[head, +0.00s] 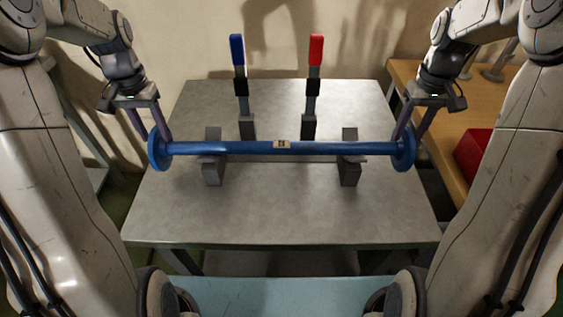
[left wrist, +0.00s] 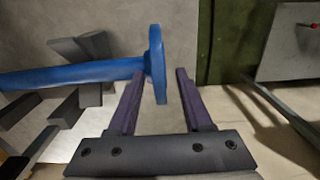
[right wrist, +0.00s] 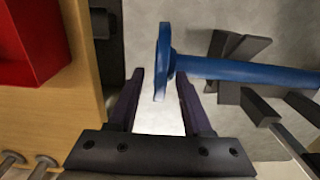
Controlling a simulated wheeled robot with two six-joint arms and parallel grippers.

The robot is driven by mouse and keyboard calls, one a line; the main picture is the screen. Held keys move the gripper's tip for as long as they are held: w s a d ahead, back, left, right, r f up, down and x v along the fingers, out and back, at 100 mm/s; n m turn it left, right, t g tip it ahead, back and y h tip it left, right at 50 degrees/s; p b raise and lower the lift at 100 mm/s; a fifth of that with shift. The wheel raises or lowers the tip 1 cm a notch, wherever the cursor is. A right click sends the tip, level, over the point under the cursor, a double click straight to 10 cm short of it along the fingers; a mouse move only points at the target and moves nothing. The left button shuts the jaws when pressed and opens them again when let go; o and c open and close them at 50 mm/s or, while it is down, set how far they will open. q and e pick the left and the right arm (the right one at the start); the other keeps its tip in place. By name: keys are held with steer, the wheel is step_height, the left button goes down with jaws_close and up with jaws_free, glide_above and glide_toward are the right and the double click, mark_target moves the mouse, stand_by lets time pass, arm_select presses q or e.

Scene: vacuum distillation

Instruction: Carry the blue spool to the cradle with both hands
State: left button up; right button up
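The blue spool (head: 250,148) is a long bar with a round flange at each end and a small label at its middle. It lies level across two dark grey stands, the left stand (head: 213,170) and the right stand (head: 349,172); I cannot tell whether these are the cradle. My left gripper (head: 155,134) is open, its fingers on either side of the left flange (left wrist: 157,62) with gaps showing. My right gripper (head: 408,136) is open likewise around the right flange (right wrist: 162,62). Neither gripper visibly clamps the spool.
Behind the spool stand two posts, one with a blue top (head: 237,50) and one with a red top (head: 316,50). The grey table (head: 280,215) is clear in front. A wooden table (head: 450,140) with a red box (head: 473,155) is at the right.

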steer(key=shift+r, duration=0.3)
arm_select(q)
step_height(320, 180, up, 12)
arm_select(e)
step_height(320, 180, up, 12)
steer(key=shift+f, duration=0.25)
stand_by(0.3)
stand_by(0.3)
